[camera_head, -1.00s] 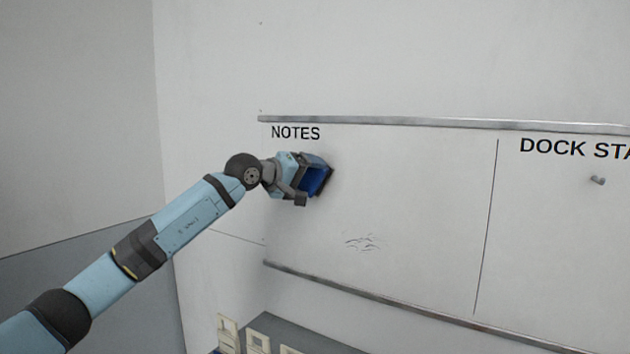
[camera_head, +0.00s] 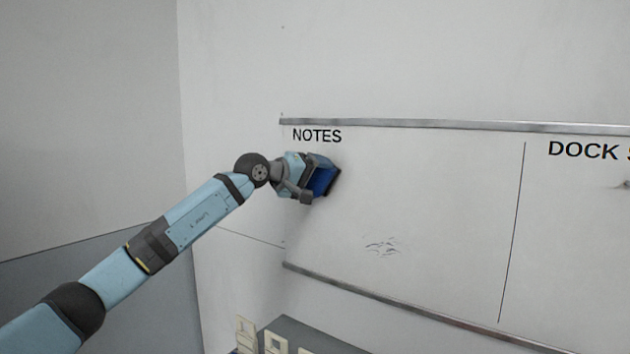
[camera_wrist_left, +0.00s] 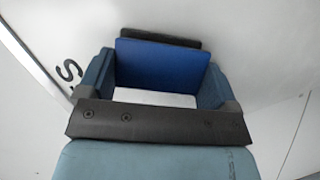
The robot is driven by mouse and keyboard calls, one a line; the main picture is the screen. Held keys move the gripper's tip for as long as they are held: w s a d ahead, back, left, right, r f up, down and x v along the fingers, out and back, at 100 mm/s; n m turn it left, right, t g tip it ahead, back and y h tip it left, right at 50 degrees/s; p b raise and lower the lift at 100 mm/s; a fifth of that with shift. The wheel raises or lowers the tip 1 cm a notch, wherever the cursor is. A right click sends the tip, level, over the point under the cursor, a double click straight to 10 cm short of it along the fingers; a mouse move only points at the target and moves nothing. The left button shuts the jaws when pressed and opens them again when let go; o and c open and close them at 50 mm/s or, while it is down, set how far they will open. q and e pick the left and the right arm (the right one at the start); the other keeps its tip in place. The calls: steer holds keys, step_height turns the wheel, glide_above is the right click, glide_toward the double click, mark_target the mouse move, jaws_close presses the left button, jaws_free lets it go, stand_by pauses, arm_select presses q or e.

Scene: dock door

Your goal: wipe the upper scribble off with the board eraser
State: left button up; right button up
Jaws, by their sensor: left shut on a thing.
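My left gripper (camera_head: 314,180) is shut on the board eraser (camera_head: 324,182), a blue block with a dark pad along its far edge. The eraser (camera_wrist_left: 160,68) fills the space between the two fingers in the left wrist view. Its dark pad is at or very near the whiteboard (camera_head: 430,190), just below the word NOTES; I cannot tell whether it touches. A faint dark scribble (camera_head: 382,246) is on the lower part of the NOTES panel, below and right of the gripper. No upper scribble shows; the gripper and eraser cover part of the board. My right gripper is not in view.
Metal rails run along the board's top (camera_head: 440,126) and bottom (camera_head: 400,303). A thin vertical line (camera_head: 513,230) divides NOTES from the dock panel. A grey surface with pale upright pieces (camera_head: 270,342) stands below the board. The wall above is clear.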

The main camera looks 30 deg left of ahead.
mark_target(327, 179)
arm_select(q)
steer(key=shift+s+d+r, duration=0.1)
steer(key=shift+s+d, duration=0.05)
steer(key=shift+d, duration=1.45)
steer(key=shift+s+d+b, duration=0.2)
steer(key=shift+d+b, duration=0.35)
steer(key=shift+d, duration=0.75)
steer(key=shift+s+d+b, duration=0.2)
steer(key=shift+d+b, duration=0.3)
steer(key=shift+d, duration=0.8)
steer(key=shift+s+d+b, duration=0.1)
steer(key=shift+d+b, duration=0.2)
steer(key=shift+d, duration=0.75)
steer(key=shift+s+d+b, duration=0.15)
steer(key=shift+d+b, duration=0.25)
steer(key=shift+d, duration=0.5)
steer(key=shift+s+d+b, duration=0.15)
steer(key=shift+d+b, duration=0.25)
steer(key=shift+d, duration=0.5)
steer(key=shift+a, duration=0.1)
